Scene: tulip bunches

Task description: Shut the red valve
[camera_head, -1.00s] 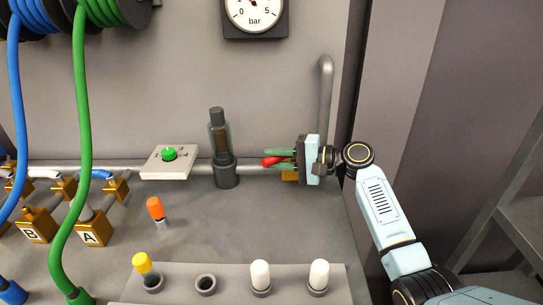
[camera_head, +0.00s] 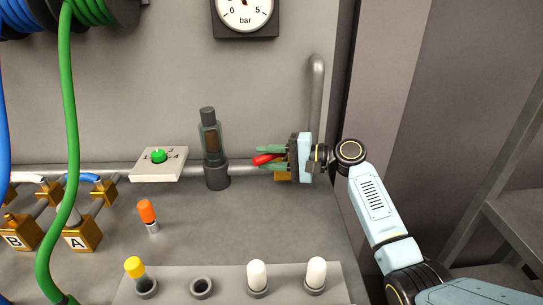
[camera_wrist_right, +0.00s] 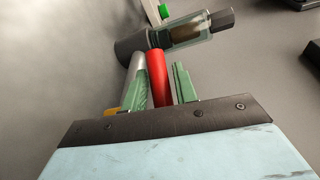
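The red valve's handle (camera_head: 263,159) lies along the grey pipe at the back wall, pointing left. In the right wrist view the red handle (camera_wrist_right: 158,78) runs beside the pipe (camera_wrist_right: 135,70). My right gripper (camera_head: 272,158) reaches in from the right, with one green finger on each side of the handle. A narrow gap shows between the handle and one finger in the wrist view, so the fingers look open around it. The brass valve body (camera_head: 282,175) is mostly hidden behind the gripper. My left gripper is out of view.
A dark sight-glass cylinder (camera_head: 211,150) stands just left of the handle. A green-knobbed selector box (camera_head: 159,164) is further left. A vertical pipe (camera_head: 317,95) rises behind the gripper. A rack (camera_head: 228,286) with capped pegs is in front; the bench between is mostly clear.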

